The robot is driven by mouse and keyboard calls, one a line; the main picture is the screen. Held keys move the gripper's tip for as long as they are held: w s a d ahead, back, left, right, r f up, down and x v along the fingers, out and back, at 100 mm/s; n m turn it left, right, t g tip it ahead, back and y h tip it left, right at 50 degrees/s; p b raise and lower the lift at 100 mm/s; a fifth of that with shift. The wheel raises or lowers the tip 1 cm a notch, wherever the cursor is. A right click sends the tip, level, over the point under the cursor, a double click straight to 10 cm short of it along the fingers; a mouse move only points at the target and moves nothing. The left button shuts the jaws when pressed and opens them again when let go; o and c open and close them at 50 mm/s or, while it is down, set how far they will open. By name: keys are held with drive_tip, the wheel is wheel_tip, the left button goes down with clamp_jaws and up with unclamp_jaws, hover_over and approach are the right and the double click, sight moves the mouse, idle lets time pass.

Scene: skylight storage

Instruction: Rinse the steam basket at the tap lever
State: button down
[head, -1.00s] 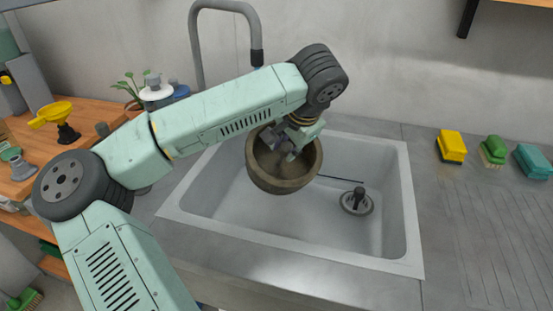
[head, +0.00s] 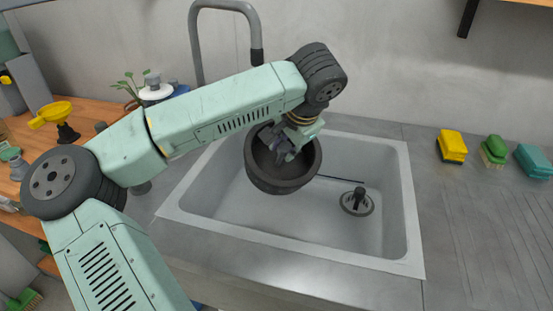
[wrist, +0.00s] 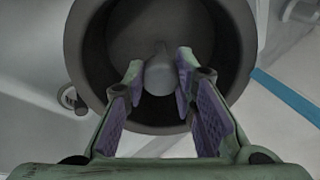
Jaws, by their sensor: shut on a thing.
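The steam basket (head: 282,184) is a dark grey round bowl, held tilted above the left half of the sink. My gripper (head: 288,152) reaches into it from above. In the wrist view, the fingers of my gripper (wrist: 160,68) stand either side of a grey knob inside the basket (wrist: 82,60), shut on it. The grey gooseneck tap (head: 227,6) rises behind the sink, with a dark spout end (head: 257,55) above my arm. I cannot make out the tap lever; my arm covers the area below the spout.
The sink (head: 345,240) holds a drain plug (head: 357,201) at the right. Yellow (head: 452,146), green (head: 494,150) and teal (head: 533,160) cleaning things stand on the right counter. The front right counter is clear.

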sight(295, 178)
drive_tip(key=shift+s+d, duration=0.1)
drive_tip(key=shift+d, duration=0.1)
drive_tip(key=s+d+b, duration=0.1)
drive_tip(key=s+d, duration=0.1)
drive_tip(key=s, duration=0.5)
drive_tip(key=shift+s+d, duration=0.15)
drive_tip(key=shift+d, duration=0.1)
idle(0.3)
idle(1.2)
drive_tip(key=s+d+r+p, duration=0.1)
drive_tip(key=s+r+p, duration=0.1)
drive_tip(key=s+r, duration=0.2)
drive_tip(key=shift+s+d+p, duration=0.3)
drive_tip(key=shift+s, duration=0.1)
drive_tip(key=shift+r, duration=0.1)
idle(0.5)
